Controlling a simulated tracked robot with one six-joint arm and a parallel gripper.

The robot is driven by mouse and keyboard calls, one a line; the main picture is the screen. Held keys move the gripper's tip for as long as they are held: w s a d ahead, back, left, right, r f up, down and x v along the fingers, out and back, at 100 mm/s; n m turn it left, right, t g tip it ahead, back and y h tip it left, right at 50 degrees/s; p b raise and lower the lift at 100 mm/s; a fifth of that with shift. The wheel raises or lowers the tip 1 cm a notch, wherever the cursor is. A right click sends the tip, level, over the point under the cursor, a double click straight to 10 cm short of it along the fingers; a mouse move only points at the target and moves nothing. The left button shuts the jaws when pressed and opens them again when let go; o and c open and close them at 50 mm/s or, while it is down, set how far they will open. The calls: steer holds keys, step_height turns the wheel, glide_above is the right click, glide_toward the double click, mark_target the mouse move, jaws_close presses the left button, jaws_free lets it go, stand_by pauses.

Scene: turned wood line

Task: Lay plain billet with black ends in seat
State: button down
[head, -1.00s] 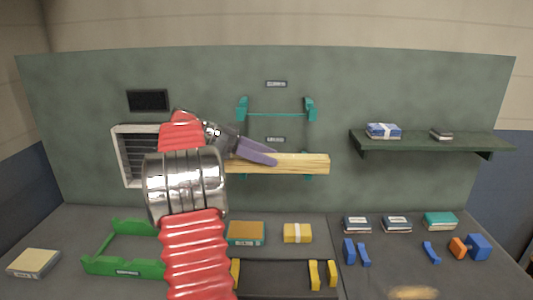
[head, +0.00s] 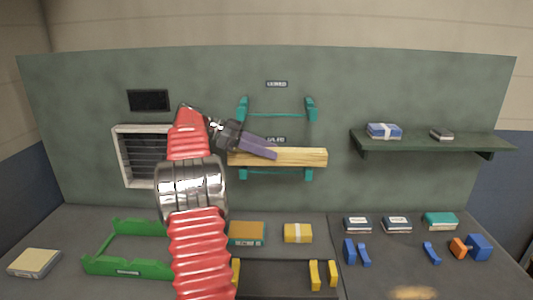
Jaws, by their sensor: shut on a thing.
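A long pale wooden billet (head: 300,157) is level in front of the grey-green back panel. My gripper (head: 262,148), with purple fingers, is shut on its left part. Black ends cannot be made out on it at this size. The billet overlaps the lower pair of teal brackets (head: 307,174), which show just below it; I cannot tell whether it touches them. An upper pair of teal brackets (head: 310,109) is empty above. The labels by both pairs are too small to read surely. Which holder is the seat is not clear.
On the bench are a green frame (head: 127,269), yellow brackets (head: 315,274), blue brackets (head: 432,253) and an orange and blue block pair (head: 479,247). Several books and boxes lie behind them. A dark shelf (head: 430,144) juts out at right. A vent (head: 140,158) is at left.

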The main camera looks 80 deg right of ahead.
steer(key=shift+w+d, duration=0.15)
steer(key=shift+d, duration=0.45)
steer(key=shift+f, duration=0.7)
steer(key=shift+f, duration=0.25)
steer(key=c, duration=1.2)
jaws_free()
steer(key=shift+r, duration=0.25)
steer(key=shift+v, duration=3.75)
steer(key=shift+f, duration=0.1)
